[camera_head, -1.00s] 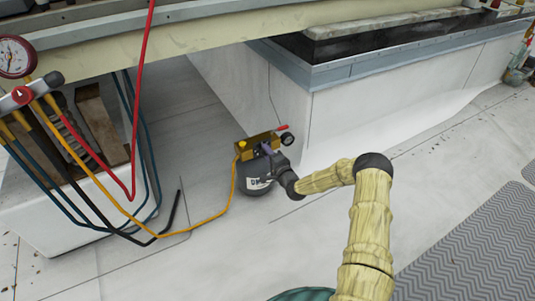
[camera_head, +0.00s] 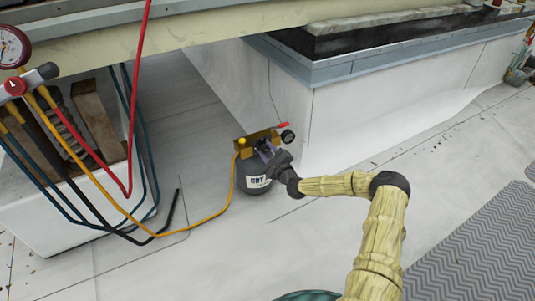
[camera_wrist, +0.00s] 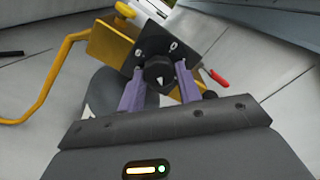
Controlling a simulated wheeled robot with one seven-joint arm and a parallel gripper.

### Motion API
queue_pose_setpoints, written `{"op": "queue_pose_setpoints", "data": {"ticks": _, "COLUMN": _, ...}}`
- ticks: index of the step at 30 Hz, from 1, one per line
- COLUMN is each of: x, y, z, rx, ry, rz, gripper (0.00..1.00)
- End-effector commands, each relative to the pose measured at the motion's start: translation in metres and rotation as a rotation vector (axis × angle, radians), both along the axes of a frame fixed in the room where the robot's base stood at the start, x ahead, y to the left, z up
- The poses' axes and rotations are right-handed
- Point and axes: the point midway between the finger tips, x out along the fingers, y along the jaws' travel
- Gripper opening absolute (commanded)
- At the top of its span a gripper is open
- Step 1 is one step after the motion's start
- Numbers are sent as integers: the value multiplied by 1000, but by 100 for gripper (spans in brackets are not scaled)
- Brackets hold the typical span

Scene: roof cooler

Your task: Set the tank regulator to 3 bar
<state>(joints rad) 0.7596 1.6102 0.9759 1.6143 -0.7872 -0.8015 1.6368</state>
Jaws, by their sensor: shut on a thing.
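The tank (camera_head: 255,175) is a dark grey cylinder with a white label, standing on the roof floor. In the wrist view a black knob (camera_wrist: 156,68) with a white pointer mark sits on a dark plate (camera_wrist: 178,45) with white markings, too small to read fully. My gripper (camera_wrist: 160,78) has its purple fingers on both sides of the knob and is shut on it. The gauge reading cannot be made out.
A yellow hose (camera_head: 205,217) runs from the regulator to the manifold (camera_head: 30,83) at left, with red and blue hoses hanging there. A white cooler wall (camera_head: 370,118) stands behind the tank. The floor in front (camera_head: 230,250) is clear.

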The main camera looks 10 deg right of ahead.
Motion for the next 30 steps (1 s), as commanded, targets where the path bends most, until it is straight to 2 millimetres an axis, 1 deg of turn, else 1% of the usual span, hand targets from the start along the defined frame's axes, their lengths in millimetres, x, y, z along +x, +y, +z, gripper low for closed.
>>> {"op": "queue_pose_setpoints", "data": {"ticks": 1, "x": -1, "y": 0, "z": -3, "rx": 17, "ry": 10, "rz": 1, "gripper": 12}}
{"op": "queue_pose_setpoints", "data": {"ticks": 6, "x": -1, "y": 0, "z": -3, "rx": 50, "ry": 21, "rz": 1, "gripper": 12}}
{"op": "queue_pose_setpoints", "data": {"ticks": 18, "x": -1, "y": 1, "z": -2, "rx": 56, "ry": 24, "rz": 2, "gripper": 12}}
{"op": "queue_pose_setpoints", "data": {"ticks": 19, "x": -1, "y": 1, "z": -2, "rx": 56, "ry": 23, "rz": 2, "gripper": 38}}
{"op": "queue_pose_setpoints", "data": {"ticks": 21, "x": -1, "y": 1, "z": -2, "rx": 56, "ry": 23, "rz": 1, "gripper": 52}}
{"op": "queue_pose_setpoints", "data": {"ticks": 22, "x": -1, "y": 1, "z": -2, "rx": 56, "ry": 23, "rz": 1, "gripper": 54}}
{"op": "queue_pose_setpoints", "data": {"ticks": 30, "x": -1, "y": 0, "z": -1, "rx": 55, "ry": 20, "rz": 1, "gripper": 54}}
